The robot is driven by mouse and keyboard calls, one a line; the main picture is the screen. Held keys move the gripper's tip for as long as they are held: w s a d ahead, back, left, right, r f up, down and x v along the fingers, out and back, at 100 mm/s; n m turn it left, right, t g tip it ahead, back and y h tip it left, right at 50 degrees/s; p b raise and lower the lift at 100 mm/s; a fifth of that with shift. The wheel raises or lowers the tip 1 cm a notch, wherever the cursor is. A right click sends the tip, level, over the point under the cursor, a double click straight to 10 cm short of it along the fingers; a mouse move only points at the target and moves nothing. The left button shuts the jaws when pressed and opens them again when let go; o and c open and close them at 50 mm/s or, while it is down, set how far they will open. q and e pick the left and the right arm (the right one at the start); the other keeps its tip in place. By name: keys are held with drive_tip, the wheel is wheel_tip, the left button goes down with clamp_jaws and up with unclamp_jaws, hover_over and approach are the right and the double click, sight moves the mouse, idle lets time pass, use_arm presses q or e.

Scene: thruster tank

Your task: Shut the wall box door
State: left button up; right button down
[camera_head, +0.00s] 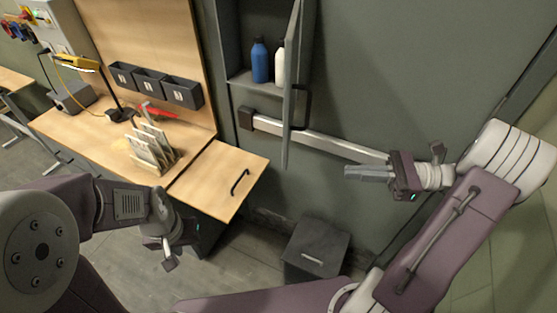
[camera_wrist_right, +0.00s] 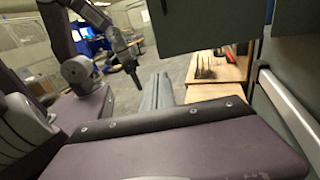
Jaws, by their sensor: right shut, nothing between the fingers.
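The wall box (camera_head: 240,40) is on the grey wall in the head view. Its grey door (camera_head: 293,75) stands open, swung out from the wall and seen nearly edge-on, with a dark handle (camera_head: 305,108) on its right-hand face. My right gripper (camera_head: 348,172) is shut and empty, to the right of the door and below its handle, apart from it. In the right wrist view its fingers (camera_wrist_right: 157,92) point toward a dark panel (camera_wrist_right: 200,25) that looks like the door. My left gripper (camera_head: 168,263) hangs low left, far from the box; its jaw opening is unclear.
A blue bottle (camera_head: 260,60) and a white bottle (camera_head: 280,63) stand inside the box. A pale rail (camera_head: 320,143) runs along the wall below it. A wooden workbench (camera_head: 75,130) with a rack stands left. A dark floor cabinet (camera_head: 316,248) sits below.

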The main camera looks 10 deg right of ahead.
drive_tip(key=p+x, duration=0.3)
drive_tip(key=x, duration=0.9)
drive_tip(key=shift+w+a+r, duration=0.3)
drive_tip(key=shift+a+r, duration=0.05)
drive_tip(key=shift+r, duration=0.05)
drive_tip(key=shift+d, duration=0.1)
